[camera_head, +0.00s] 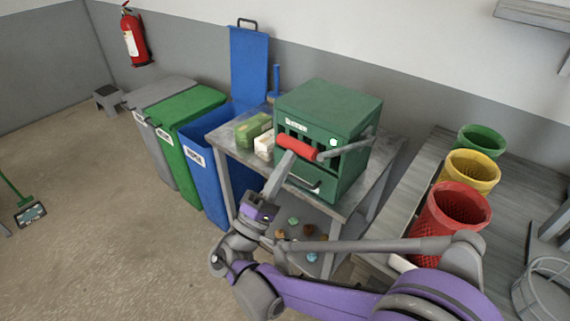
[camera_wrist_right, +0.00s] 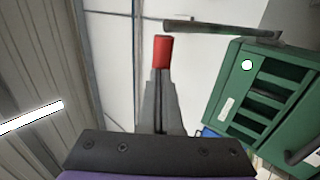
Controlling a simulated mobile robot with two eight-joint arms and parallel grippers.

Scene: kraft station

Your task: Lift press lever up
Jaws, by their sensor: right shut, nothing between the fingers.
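The green press (camera_head: 325,130) stands on a metal table. Its lever has a red grip (camera_head: 296,148) in front of the press's face and a grey arm (camera_head: 345,145) running to the press's right side. My right gripper (camera_head: 289,157) is shut and empty, with its fingertips just below the red grip; I cannot tell whether they touch it. In the wrist view the red grip (camera_wrist_right: 163,51) shows right beyond the tips of the shut fingers (camera_wrist_right: 161,75), and the green press (camera_wrist_right: 262,95) is at the right. My left gripper is not in view.
Blue (camera_head: 207,160), green and grey bins stand left of the metal table (camera_head: 240,160). Small boxes (camera_head: 253,127) sit beside the press. Red (camera_head: 450,215), yellow and green baskets stand on a bench at the right. Small items lie on the table's lower shelf.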

